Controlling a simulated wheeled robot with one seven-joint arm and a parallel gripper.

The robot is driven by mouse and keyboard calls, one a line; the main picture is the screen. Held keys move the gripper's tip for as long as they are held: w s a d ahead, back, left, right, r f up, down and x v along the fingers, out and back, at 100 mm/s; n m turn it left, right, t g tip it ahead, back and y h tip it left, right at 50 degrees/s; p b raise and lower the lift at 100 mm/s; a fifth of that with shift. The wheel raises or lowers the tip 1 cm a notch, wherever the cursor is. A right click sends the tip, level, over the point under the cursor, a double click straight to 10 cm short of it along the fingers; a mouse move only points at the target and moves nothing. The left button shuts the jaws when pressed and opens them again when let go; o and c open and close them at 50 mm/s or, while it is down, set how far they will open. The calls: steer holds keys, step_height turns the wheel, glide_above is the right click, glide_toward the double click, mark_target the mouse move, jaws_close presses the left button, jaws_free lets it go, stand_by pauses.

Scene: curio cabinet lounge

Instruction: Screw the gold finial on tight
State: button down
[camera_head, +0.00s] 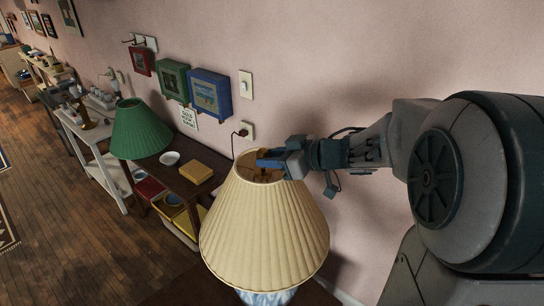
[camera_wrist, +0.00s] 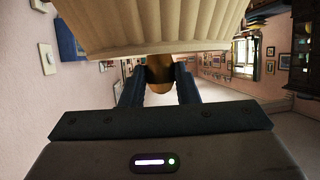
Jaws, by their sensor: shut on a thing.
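The cream pleated lampshade (camera_head: 265,230) stands in front of me on a blue-and-white lamp base (camera_head: 266,298). My gripper (camera_head: 268,160) reaches in from the right, level, at the shade's open top. In the wrist view the gold finial (camera_wrist: 159,74) sits between the two fingers of my gripper (camera_wrist: 160,82), which are shut on it. The shade (camera_wrist: 150,25) fills the upper part of that view. In the head view the gripper hides the finial, and its thread cannot be seen.
The pink wall is close behind the lamp, with an outlet (camera_head: 247,130) and a switch (camera_head: 245,84). A green-shaded lamp (camera_head: 141,128), a white bowl (camera_head: 169,158) and a yellow box (camera_head: 196,172) stand on a dark table to the left. The wooden floor at far left is open.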

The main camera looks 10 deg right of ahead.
steer(key=shift+f, duration=0.2)
steer(key=shift+f, duration=0.15)
steer(key=c, duration=1)
jaws_free()
steer(key=shift+c, duration=0.2)
steer(key=b+v, duration=0.1)
steer(key=v, duration=1.3)
steer(key=shift+a, duration=0.1)
